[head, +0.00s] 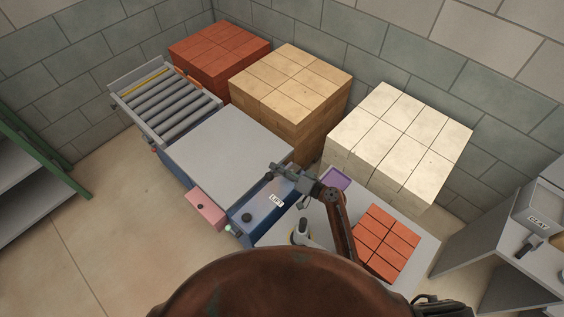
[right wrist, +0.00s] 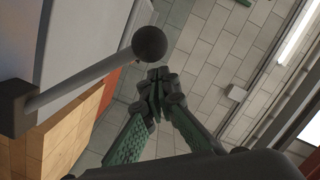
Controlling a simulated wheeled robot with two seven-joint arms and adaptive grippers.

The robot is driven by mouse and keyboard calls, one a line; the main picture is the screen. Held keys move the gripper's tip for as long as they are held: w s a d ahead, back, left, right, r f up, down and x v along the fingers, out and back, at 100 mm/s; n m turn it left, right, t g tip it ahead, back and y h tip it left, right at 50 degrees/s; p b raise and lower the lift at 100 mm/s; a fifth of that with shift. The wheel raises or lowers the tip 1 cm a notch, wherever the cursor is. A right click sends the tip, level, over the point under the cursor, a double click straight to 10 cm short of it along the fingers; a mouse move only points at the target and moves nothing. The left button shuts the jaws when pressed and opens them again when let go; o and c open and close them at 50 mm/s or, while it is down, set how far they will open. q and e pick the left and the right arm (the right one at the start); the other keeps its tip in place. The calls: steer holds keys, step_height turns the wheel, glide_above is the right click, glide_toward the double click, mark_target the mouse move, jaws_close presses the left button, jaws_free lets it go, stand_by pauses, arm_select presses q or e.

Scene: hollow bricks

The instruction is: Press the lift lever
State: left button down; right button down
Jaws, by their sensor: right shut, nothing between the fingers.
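The lift lever shows in the right wrist view as a grey rod with a dark ball knob (right wrist: 150,43), rising from a dark block (right wrist: 15,108). My right gripper (right wrist: 158,78) is shut and empty, its fingertips close to the knob in that picture; I cannot tell whether they touch. In the head view my right gripper (head: 272,172) is over the far part of the blue panel (head: 262,208) with the LIFT label (head: 277,201). The lever is hard to make out there, partly behind my gripper and arm. My left gripper is out of view.
A grey platform (head: 220,150) adjoins a roller conveyor (head: 165,100). Red (head: 215,50), tan (head: 290,80) and cream (head: 400,135) brick stacks stand along the wall. Red bricks (head: 387,243) lie on the grey table at right. A pink box (head: 205,208) is at the platform's front.

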mark_target(272, 179)
steer(key=shift+s+a+f, duration=0.1)
steer(key=shift+s+f, duration=0.25)
steer(key=shift+s, duration=0.15)
steer(key=f+b, duration=0.1)
steer(key=s+a+f+n+b, duration=0.1)
steer(key=f+b, duration=0.1)
steer(key=shift+s+a+n, duration=0.3)
steer(key=shift+s+a, duration=0.05)
steer(key=shift+s, duration=0.05)
steer(key=shift+s+a+f+n+h+b, duration=0.3)
steer(key=shift+s+a+f+n+b, duration=0.15)
steer(key=shift+b, duration=0.2)
steer(key=shift+r, duration=0.1)
steer(key=shift+r, duration=0.2)
step_height(272, 179, up, 10)
steer(key=shift+w+f, duration=0.1)
stand_by(0.4)
